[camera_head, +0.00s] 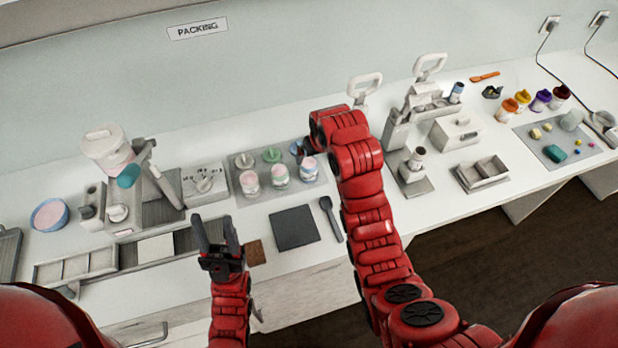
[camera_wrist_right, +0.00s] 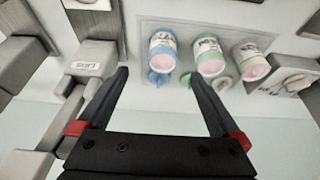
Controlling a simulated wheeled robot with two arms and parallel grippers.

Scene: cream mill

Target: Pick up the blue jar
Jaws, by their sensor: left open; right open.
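The blue jar (camera_head: 309,170) stands at the right end of a row of three on a grey tray (camera_head: 262,188), with a blue lid (camera_head: 296,146) behind it. In the right wrist view the blue jar (camera_wrist_right: 162,48) appears ahead of my right gripper (camera_wrist_right: 156,75), roughly between the lines of its open fingers, with no contact visible. In the head view my right gripper is mostly hidden by its red arm, near the blue lid. My left gripper (camera_head: 214,222) is open and empty above the bench front, left of the tray.
A green jar (camera_head: 280,174) and a pale grey jar (camera_head: 251,181) stand close left of the blue jar. A dark square mat (camera_head: 295,227) and a dark spoon (camera_head: 330,217) lie in front. Weighing and press machines stand on both sides.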

